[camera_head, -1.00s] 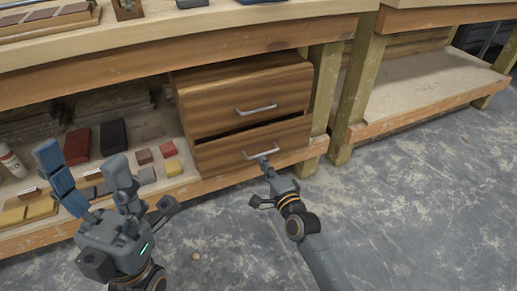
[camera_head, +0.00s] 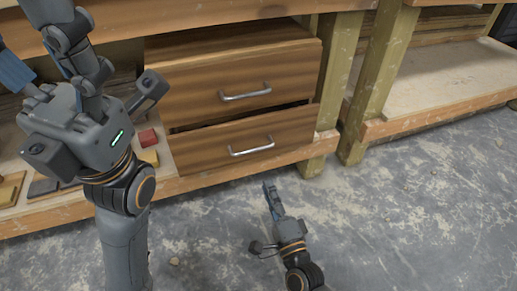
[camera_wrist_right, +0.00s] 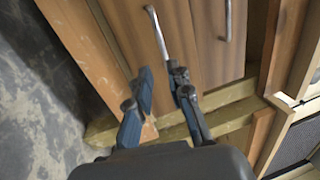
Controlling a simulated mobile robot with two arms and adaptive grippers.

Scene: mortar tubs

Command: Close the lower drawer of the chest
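The wooden chest (camera_head: 230,58) stands on the low shelf under the bench. Its lower drawer (camera_head: 205,150) stands slightly out, with a dark gap above its front. The lower drawer's metal handle (camera_head: 251,147) also shows in the right wrist view (camera_wrist_right: 157,32). My right gripper (camera_head: 269,188) is low in front of the lower drawer, apart from the handle. In the wrist view its fingers (camera_wrist_right: 161,78) are spread with nothing between them. My left gripper (camera_head: 48,62) is raised at the left, fingers apart and empty, hiding part of the shelf.
Small coloured blocks (camera_head: 148,138) lie on the shelf left of the chest. A wooden bench post (camera_head: 338,70) stands right of the chest. The bench top edge (camera_head: 225,16) overhangs it. The concrete floor (camera_head: 400,220) in front is clear.

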